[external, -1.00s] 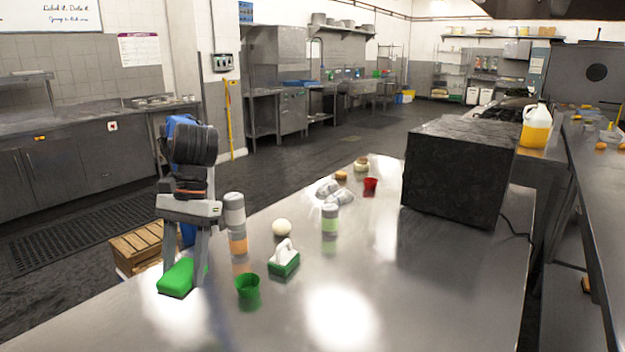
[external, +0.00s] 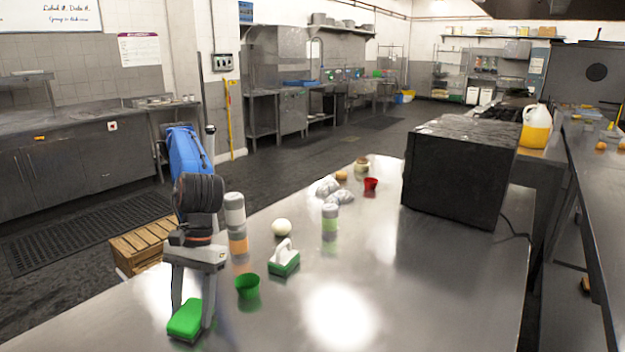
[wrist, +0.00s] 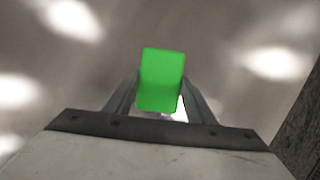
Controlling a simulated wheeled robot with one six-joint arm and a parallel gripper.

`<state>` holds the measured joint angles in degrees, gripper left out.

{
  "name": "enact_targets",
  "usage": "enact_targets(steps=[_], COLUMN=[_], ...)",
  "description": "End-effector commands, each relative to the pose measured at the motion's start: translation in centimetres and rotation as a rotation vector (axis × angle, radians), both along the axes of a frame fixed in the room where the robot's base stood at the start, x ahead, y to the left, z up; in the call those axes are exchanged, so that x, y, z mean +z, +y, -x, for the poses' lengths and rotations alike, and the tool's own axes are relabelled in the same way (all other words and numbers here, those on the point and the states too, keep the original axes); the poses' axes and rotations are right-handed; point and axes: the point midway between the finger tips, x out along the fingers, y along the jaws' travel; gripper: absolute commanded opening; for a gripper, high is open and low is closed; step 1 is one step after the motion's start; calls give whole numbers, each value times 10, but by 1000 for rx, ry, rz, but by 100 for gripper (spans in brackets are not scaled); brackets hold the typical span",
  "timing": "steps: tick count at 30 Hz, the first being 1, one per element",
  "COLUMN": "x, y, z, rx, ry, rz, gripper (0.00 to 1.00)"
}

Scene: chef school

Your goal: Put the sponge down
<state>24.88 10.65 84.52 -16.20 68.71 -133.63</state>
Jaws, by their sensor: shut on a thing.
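The green sponge (external: 186,318) is between the fingers of my gripper (external: 192,312), low over the near left part of the steel table (external: 400,300). My gripper points down and is shut on the sponge. I cannot tell whether the sponge touches the table. In the wrist view the sponge (wrist: 161,80) sits between both fingertips of my gripper (wrist: 158,92), with blurred grey table surface behind it.
A green cup (external: 248,287) and a green-and-white scrub brush (external: 284,260) stand right of my gripper. Two shaker bottles (external: 236,221) (external: 330,222), a white ball (external: 282,228) and a red cup (external: 371,184) are farther back. A black box (external: 455,180) stands at right. The table's near middle is clear.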

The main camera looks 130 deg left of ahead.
Motion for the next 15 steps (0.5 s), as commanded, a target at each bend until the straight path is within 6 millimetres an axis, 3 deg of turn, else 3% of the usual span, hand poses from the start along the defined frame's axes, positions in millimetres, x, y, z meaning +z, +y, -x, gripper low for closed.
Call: enact_targets(steps=[12, 13, 15], x=[-6, -6, -6], y=[0, 0, 0], z=[0, 0, 0], rx=[-1, -1, -1], ry=[-2, -2, -2], rz=[0, 0, 0], gripper=[28, 55, 69])
